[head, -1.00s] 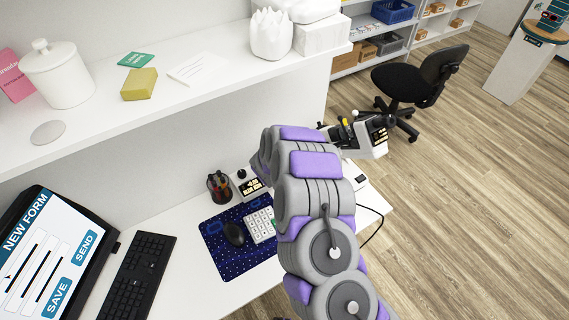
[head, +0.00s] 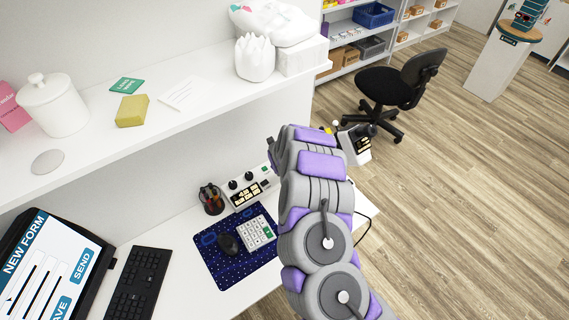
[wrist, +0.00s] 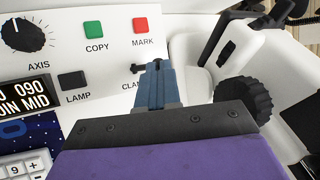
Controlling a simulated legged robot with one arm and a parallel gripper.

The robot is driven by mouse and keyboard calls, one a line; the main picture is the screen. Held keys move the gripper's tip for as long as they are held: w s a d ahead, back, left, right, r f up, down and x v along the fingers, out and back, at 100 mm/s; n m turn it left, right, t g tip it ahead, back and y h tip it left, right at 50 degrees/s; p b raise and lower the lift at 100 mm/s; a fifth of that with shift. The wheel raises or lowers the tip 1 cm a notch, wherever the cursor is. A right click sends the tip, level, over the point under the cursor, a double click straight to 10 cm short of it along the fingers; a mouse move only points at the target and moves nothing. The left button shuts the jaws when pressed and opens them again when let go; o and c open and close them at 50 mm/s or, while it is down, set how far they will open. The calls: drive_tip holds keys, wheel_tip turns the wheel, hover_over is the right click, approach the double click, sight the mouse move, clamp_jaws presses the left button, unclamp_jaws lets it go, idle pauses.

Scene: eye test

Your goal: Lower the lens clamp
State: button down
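In the wrist view a white control panel (wrist: 105,62) has a black AXIS knob, a green COPY button, a red MARK button and a black LAMP button. The small black clamp lever (wrist: 138,68) sits above the CLAMP label, which my gripper partly covers. My gripper (wrist: 157,68) shows as narrow blue fingers, together, with their tips right at the lever's right side. I cannot tell whether they touch it. In the head view the panel (head: 247,190) stands at the back of the desk; my arm hides the gripper and the lever.
A black ridged knob (wrist: 243,97) is close right of my fingers. A pen cup (head: 211,198), calculator (head: 255,232), mouse (head: 228,243) and keyboard (head: 138,284) are on the desk. A white shelf (head: 190,112) overhangs it. A black chair (head: 390,85) stands beyond.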

drive_tip(key=shift+d+r, duration=0.1)
drive_tip(key=shift+d, duration=0.15)
